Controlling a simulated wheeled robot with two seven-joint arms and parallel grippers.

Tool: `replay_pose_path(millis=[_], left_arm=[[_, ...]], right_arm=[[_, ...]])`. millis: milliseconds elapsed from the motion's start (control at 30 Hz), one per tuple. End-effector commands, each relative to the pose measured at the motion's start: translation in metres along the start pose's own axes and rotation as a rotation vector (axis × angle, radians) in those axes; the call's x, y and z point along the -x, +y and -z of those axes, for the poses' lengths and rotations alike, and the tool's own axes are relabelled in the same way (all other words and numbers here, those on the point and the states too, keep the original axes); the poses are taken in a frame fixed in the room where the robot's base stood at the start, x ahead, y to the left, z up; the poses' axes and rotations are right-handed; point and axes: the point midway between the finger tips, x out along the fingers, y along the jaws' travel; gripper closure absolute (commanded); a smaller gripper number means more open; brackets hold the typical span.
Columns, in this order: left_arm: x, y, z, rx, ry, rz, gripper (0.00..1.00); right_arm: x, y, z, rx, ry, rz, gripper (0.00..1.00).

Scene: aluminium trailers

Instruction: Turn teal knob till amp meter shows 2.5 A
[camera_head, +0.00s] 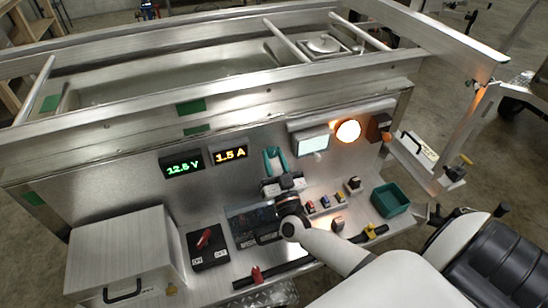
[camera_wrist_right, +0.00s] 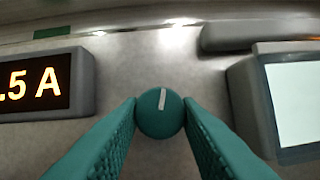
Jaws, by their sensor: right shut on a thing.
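The round teal knob (camera_wrist_right: 152,122) sits on the metal panel in the right wrist view. Its white mark points almost straight up, tilted slightly right. My right gripper (camera_wrist_right: 160,112) has a teal finger on each side of the knob and is shut on it. In the head view the right gripper (camera_head: 275,158) reaches up to the panel, and its fingers largely hide the knob. The amp meter (camera_head: 230,154) reads 1.5 A in orange digits; the wrist view shows only the end of its reading (camera_wrist_right: 38,82). My left gripper is not in view.
A green voltage display (camera_head: 182,165) is left of the amp meter. A pale screen (camera_head: 312,143) and a glowing orange lamp (camera_head: 348,131) are to the right.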

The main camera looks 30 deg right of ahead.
Motion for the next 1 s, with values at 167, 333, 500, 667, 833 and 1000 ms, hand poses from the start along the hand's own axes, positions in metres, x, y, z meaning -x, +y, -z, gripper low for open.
replay_pose_path(millis=[167, 333, 500, 667, 833, 1000], left_arm=[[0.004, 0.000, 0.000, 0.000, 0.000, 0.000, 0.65], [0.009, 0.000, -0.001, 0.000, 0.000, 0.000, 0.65], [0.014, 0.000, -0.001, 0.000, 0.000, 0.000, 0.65], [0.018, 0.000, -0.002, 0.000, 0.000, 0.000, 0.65], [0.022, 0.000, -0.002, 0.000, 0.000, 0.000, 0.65], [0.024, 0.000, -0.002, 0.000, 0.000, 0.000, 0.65]], right_arm=[[0.000, 0.002, -0.001, -0.118, -0.001, 0.052, 0.92], [-0.001, 0.003, -0.002, -0.253, -0.001, 0.107, 0.92], [-0.001, 0.004, -0.002, -0.383, -0.001, 0.161, 0.92], [-0.001, 0.004, -0.002, -0.488, -0.001, 0.203, 0.92], [-0.001, 0.005, -0.003, -0.569, -0.002, 0.236, 0.92], [-0.001, 0.005, -0.003, -0.618, -0.002, 0.256, 0.92]])
